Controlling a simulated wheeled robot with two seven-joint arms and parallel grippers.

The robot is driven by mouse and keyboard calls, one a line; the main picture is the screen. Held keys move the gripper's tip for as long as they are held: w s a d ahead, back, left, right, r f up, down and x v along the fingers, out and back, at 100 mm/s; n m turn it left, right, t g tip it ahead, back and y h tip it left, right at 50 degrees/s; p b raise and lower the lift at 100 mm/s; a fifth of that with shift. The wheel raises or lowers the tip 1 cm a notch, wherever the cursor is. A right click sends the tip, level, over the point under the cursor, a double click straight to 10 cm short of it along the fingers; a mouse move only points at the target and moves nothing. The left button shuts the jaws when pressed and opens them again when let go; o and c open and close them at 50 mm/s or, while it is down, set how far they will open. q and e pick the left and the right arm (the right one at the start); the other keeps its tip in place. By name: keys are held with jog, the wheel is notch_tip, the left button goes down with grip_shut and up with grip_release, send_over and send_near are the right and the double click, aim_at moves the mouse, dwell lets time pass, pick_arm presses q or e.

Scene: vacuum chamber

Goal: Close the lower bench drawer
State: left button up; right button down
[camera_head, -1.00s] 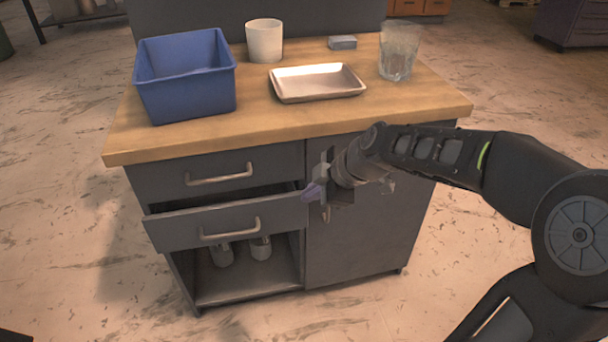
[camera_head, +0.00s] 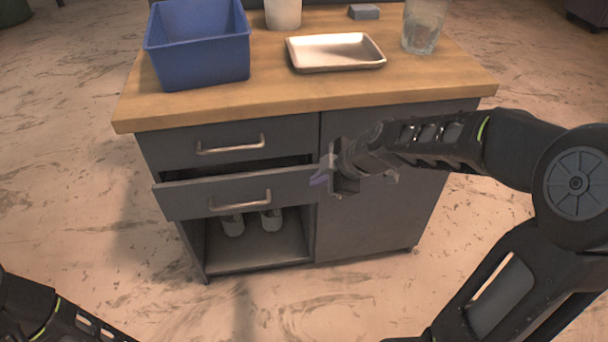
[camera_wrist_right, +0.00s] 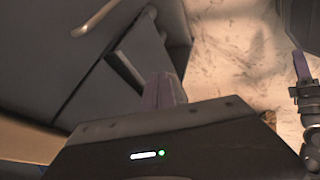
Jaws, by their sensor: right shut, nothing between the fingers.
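The lower bench drawer (camera_head: 185,199) is a dark grey front with a metal bar handle (camera_head: 240,206). It stands out from the bench, with a dark gap showing above it. My right gripper (camera_head: 320,179) is shut and empty at the drawer front's right end; whether it touches cannot be told. In the right wrist view its purple fingertips (camera_wrist_right: 164,91) lie together close to a grey panel, with a bar handle (camera_wrist_right: 100,18) beyond. Another purple-fingered gripper at that view's right edge, apparently my left one (camera_wrist_right: 301,68), is cut off. In the head view only my left forearm shows, at bottom left.
The upper drawer (camera_head: 215,146) is shut. An open shelf (camera_head: 262,252) below holds metal canisters. The right cabinet door (camera_head: 385,215) is shut. A blue bin (camera_head: 200,55), white cup (camera_head: 283,12), tray (camera_head: 335,52) and glass (camera_head: 424,27) stand on the wooden top. Floor in front is clear.

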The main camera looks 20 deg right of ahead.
jog(key=w+f, duration=0.1)
jog(key=w, duration=0.1)
jog(key=w+f, duration=0.3)
jog(key=w, duration=0.1)
jog(key=shift+w+a+f, duration=0.2)
jog(key=shift+a+f, duration=0.15)
jog(key=shift+w+d+f+p, duration=0.1)
jog(key=shift+w+d+p, duration=0.05)
jog(key=shift+w+p, duration=0.2)
jog(key=shift+w, duration=0.1)
jog(key=shift+w+d+r+b, duration=0.1)
jog(key=shift+w+d+b, duration=0.1)
jog(key=shift+w+b, duration=0.45)
jog(key=shift+w+d+r+b, duration=0.1)
jog(key=shift+w+d+b, duration=0.2)
jog(key=shift+w, duration=0.6)
jog(key=shift+w+d+b, duration=0.15)
jog(key=shift+w+b, duration=0.35)
jog(key=shift+w, duration=0.3)
